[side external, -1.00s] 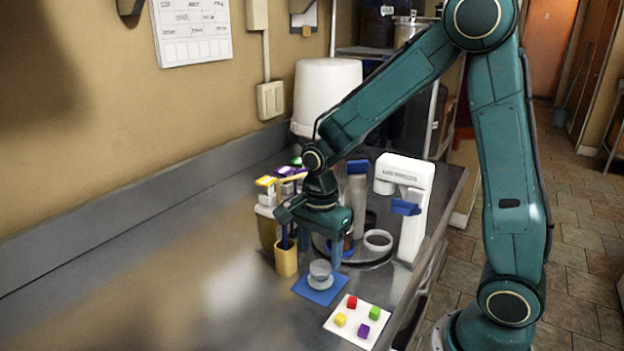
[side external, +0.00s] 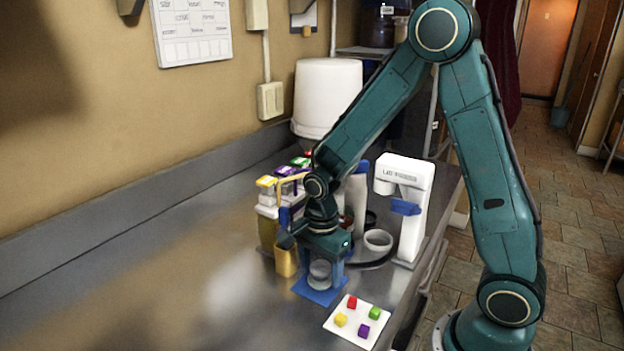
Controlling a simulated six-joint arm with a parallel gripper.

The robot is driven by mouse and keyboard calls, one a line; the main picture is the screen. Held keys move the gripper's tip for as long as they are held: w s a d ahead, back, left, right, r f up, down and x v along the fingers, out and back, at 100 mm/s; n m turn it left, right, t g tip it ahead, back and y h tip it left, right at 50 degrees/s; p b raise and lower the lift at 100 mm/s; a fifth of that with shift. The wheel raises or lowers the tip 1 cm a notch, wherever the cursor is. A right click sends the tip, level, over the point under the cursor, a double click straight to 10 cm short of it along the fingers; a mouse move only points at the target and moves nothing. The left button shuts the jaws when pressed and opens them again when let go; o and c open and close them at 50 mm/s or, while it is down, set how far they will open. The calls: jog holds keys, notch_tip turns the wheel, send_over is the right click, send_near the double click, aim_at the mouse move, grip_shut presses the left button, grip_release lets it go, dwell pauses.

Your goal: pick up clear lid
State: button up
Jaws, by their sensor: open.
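A clear, greyish lid (side external: 320,271) shows on a blue square mat (side external: 318,292) on the steel counter. My gripper (side external: 322,268) points down over the mat, its two blue fingers apart. In this view one finger is to the left of the lid and the other to its right. My gripper's body covers the top of the lid, and I cannot tell whether the fingers touch it.
A white card (side external: 347,331) with red, yellow, green and purple cubes lies just in front of the mat. A yellow holder (side external: 286,262) stands close on the left. The counter's left is clear.

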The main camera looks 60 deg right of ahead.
aim_at(322, 262)
jog(key=c, duration=1)
jog(key=shift+c, duration=0.2)
jog(key=shift+r, duration=0.1)
notch_tip(322, 262, up, 20)
dwell(0.3)
jog(key=shift+d, duration=0.1)
dwell(0.4)
jog(key=w+d+f, duration=0.1)
jog(key=d+f, duration=0.1)
jog(key=d, duration=0.9)
jog(key=shift+w+d, duration=0.2)
jog(key=shift+w, duration=0.1)
